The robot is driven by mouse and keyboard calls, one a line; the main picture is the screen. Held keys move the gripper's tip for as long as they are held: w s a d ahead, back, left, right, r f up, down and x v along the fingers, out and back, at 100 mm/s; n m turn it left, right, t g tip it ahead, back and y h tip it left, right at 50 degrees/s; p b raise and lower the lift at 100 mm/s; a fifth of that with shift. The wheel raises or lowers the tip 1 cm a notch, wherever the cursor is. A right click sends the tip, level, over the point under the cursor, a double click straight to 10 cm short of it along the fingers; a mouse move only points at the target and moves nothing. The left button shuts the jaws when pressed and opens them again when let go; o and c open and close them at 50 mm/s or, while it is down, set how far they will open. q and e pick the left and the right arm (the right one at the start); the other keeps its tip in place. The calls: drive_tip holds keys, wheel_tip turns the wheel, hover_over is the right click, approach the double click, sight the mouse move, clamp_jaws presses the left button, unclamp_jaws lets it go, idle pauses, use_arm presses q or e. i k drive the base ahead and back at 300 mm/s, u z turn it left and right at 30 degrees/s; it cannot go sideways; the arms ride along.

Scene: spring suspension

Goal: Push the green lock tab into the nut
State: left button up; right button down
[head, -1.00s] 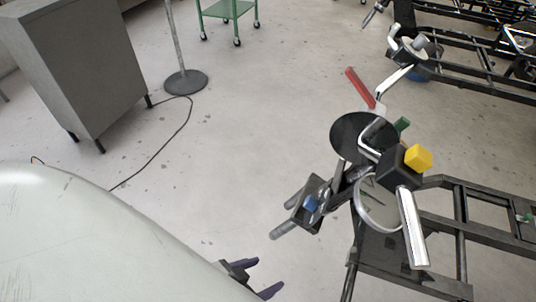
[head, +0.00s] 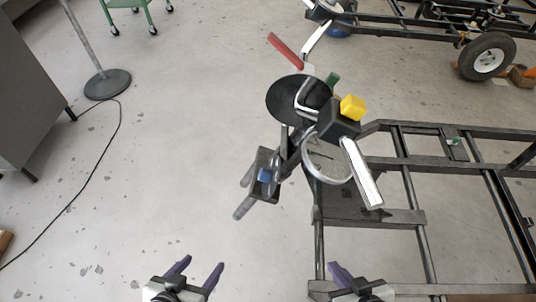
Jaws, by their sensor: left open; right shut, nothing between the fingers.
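A green piece (head: 332,79) shows behind the black block of the suspension assembly, right of the dark round disc (head: 286,98). A second, smaller green piece (head: 454,141) sits on a rail of the black frame at the right. I cannot tell which green piece is the lock tab, and I cannot make out the nut. My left gripper (head: 203,262) is open and empty at the bottom, over bare floor. My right gripper (head: 335,268) is shut and empty at the bottom, over the frame's lower left corner. Both are apart from the assembly and the green pieces.
A yellow block (head: 352,107) tops the black block beside a silver ring (head: 325,160). The black tube frame (head: 392,215) fills the right side. A red bar (head: 285,50) stands out at the assembly's top. The floor at left is mostly clear.

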sight(333, 79)
drive_tip(key=k, duration=0.5)
drive_tip(key=u, duration=1.35)
drive_tip(key=i, duration=1.2)
drive_tip(key=z, duration=2.25)
